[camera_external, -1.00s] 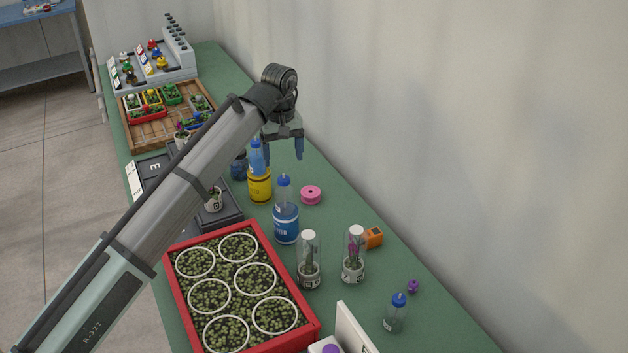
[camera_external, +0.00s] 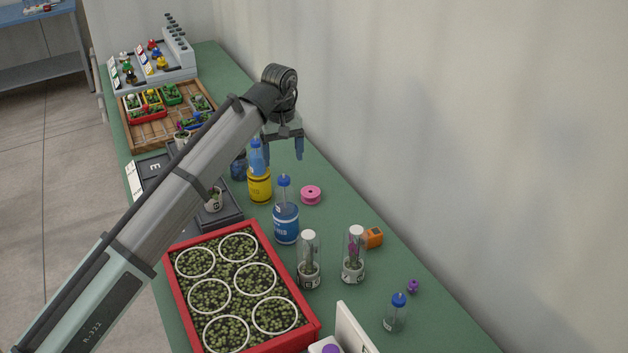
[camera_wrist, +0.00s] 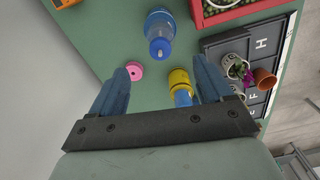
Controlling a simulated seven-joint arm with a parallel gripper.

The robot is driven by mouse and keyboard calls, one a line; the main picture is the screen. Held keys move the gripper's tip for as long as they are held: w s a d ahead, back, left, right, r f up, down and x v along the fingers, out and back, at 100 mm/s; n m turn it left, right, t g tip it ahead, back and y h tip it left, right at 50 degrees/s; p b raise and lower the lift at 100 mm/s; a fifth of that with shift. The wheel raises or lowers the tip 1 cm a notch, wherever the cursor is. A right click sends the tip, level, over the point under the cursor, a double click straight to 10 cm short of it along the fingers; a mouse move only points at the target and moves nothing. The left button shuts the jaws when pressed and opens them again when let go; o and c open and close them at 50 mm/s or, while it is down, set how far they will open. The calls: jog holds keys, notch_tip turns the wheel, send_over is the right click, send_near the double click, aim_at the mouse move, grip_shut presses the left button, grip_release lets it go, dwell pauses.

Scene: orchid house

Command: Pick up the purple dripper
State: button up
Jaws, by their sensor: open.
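A small purple piece (camera_external: 413,286), which looks like the dripper, lies on the green bench toward the lower right in the external view. It is near a small clear bottle with a blue cap (camera_external: 394,316) and is not visible in the wrist view. My gripper (camera_external: 283,153) is open and empty, pointing down above the bench near the yellow-banded bottle, far up and left of the purple piece. In the wrist view the two blue fingers of my gripper (camera_wrist: 168,68) stand apart with nothing held between them.
Between them stand a blue bottle (camera_external: 286,224), a pink ring (camera_external: 311,195), two glass plant tubes (camera_external: 308,270) (camera_external: 353,268) and an orange block (camera_external: 374,237). A red-rimmed plant tray (camera_external: 176,290) sits left. A wall runs along the right. Bench around the purple piece is mostly clear.

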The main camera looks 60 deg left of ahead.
dwell(0.3)
jog(key=c, duration=0.4)
